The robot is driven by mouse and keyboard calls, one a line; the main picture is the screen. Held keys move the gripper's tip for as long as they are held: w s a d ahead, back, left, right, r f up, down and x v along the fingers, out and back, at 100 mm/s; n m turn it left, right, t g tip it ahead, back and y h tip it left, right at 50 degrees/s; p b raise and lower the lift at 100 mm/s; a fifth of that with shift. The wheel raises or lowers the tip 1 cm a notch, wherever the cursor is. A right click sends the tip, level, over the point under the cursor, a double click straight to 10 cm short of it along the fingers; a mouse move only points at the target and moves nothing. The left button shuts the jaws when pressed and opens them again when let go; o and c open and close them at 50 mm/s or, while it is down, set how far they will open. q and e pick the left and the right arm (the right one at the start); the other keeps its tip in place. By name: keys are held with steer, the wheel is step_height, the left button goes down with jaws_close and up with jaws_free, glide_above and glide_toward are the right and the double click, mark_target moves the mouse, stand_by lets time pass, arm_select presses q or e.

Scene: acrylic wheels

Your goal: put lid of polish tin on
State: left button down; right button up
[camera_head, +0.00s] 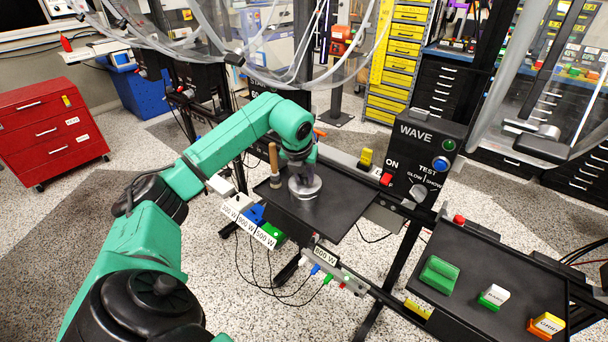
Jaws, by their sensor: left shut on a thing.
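My left gripper (302,172) points down over the black tray (340,205) in the middle of the view. It is shut on a round silvery piece (305,189), which looks like the lid of the polish tin. The gripper covers part of it. I cannot make out the tin apart from the lid, nor whether the lid touches the tin or the tray. My right gripper is not in view.
A wooden-handled tool (273,160) stands upright close left of the gripper. A black control box (425,155) marked WAVE rises to the right. The tray's front right part is clear. A second black tray (460,262) holds coloured blocks. Clear tubes (300,75) hang behind.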

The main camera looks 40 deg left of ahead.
arm_select(q)
steer(key=shift+f+b, duration=0.75)
steer(key=shift+f, duration=0.4)
steer(key=c, duration=0.6)
jaws_free()
steer(key=shift+o, duration=0.2)
steer(key=v, duration=1.4)
steer(key=shift+r, duration=0.3)
steer(key=shift+d, duration=0.1)
